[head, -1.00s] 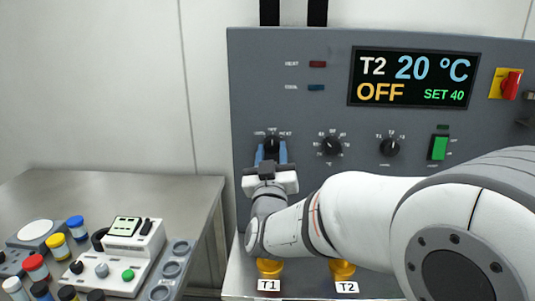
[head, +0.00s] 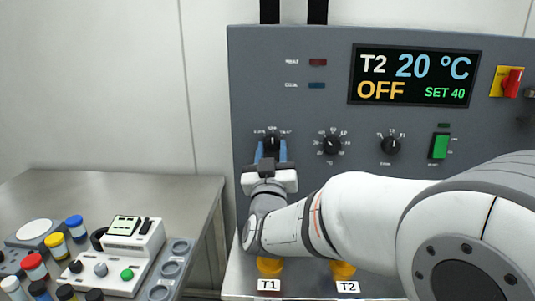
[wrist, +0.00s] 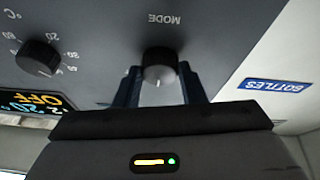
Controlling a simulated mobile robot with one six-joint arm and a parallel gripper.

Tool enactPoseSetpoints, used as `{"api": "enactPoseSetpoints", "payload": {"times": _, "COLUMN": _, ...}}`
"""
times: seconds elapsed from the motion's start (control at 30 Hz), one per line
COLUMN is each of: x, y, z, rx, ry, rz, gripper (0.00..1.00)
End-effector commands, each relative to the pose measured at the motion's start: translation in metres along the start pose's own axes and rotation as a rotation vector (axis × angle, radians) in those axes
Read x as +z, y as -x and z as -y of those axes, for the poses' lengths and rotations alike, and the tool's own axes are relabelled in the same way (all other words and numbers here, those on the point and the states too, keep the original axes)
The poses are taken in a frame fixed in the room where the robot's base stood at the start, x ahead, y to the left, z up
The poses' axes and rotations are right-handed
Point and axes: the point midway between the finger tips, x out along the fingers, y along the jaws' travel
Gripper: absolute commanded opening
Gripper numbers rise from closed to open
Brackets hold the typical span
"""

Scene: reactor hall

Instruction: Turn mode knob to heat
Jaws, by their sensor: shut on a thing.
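The black mode knob (head: 271,143) is at the left of the knob row on the grey panel. In the wrist view the knob (wrist: 159,68) is under the upside-down word MODE, with its white pointer line toward my gripper. My gripper (head: 271,152) has its blue fingers at the two sides of the knob, shut on it. The fingers also show in the wrist view (wrist: 160,88). The display (head: 414,77) reads T2, 20 °C, OFF, SET 40. The red HEAT lamp (head: 318,62) and blue COOL lamp (head: 317,85) look dark.
Beside it are the setpoint knob (head: 332,145), the selector knob (head: 390,145) and a green switch (head: 439,146). A red handle (head: 512,83) is at upper right. Yellow T1 (head: 269,266) and T2 (head: 342,270) fittings are below my arm. Bottles and a white device (head: 122,255) stand at left.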

Motion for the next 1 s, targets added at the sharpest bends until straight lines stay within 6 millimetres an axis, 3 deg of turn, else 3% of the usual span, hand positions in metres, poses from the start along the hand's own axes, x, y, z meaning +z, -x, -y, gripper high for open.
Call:
{"api": "enactPoseSetpoints", "payload": {"times": 0.37, "x": 0.0065, "y": 0.0028, "z": 0.0018, "rx": 0.04, "ry": -0.1, "rz": 0.012, "gripper": 0.14}}
{"api": "enactPoseSetpoints", "payload": {"times": 1.0, "x": 0.0032, "y": 0.0011, "z": 0.006, "rx": 0.236, "ry": -0.59, "rz": 0.054, "gripper": 0.14}}
